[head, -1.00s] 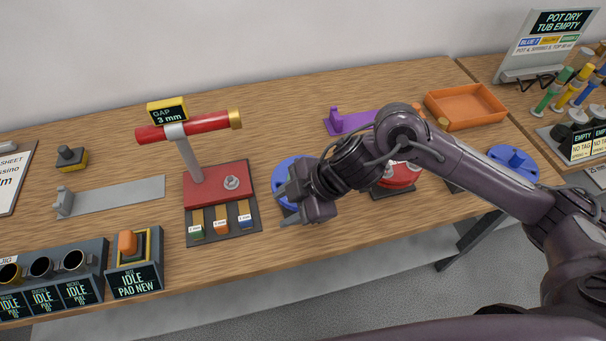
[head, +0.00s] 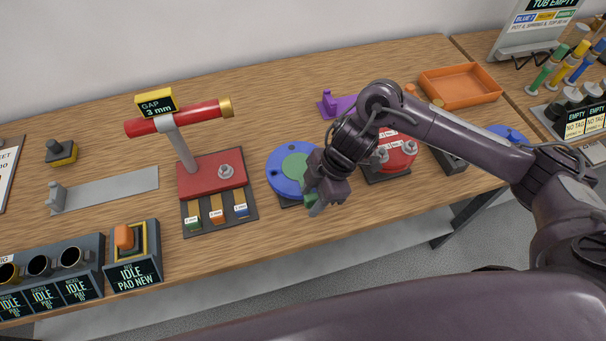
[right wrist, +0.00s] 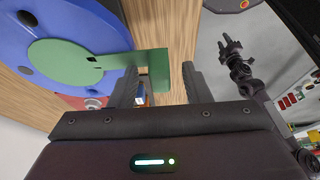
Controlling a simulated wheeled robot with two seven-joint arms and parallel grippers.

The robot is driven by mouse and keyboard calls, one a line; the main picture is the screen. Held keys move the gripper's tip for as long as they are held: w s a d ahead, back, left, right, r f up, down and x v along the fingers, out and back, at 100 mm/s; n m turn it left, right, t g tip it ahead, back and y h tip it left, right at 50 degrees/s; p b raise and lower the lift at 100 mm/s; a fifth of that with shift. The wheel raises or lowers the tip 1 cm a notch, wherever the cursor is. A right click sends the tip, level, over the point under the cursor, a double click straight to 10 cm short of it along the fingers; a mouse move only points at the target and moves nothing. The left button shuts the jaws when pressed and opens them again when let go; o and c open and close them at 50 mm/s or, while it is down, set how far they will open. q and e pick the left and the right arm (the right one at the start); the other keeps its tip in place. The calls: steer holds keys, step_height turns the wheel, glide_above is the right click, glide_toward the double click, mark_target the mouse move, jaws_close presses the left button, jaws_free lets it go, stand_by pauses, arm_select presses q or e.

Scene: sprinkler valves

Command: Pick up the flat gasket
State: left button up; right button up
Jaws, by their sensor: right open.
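The flat gasket (head: 294,166) is a thin green disc lying on a round blue flange (head: 280,182), with a green tab sticking out past the flange's edge. In the head view, my right gripper (head: 314,206) is open, low at the flange's right front edge, and hides part of the tab. A small dark gripper-like part in the right wrist view seems to be my left gripper (right wrist: 231,50); its jaws are unclear.
A red gap stand (head: 205,178) with coloured tabs is left of the flange. A red round fixture (head: 398,152) is close to the right, behind my forearm. A purple bracket (head: 335,104) and an orange tray (head: 460,86) stand farther back. The table's front edge is near.

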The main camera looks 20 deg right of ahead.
jaws_close()
stand_by(0.4)
steer(key=shift+r, duration=0.55)
step_height(320, 180, up, 19)
steer(key=p, duration=0.1)
steer(key=shift+p, duration=0.3)
step_height(320, 180, up, 5)
steer(key=p, duration=0.5)
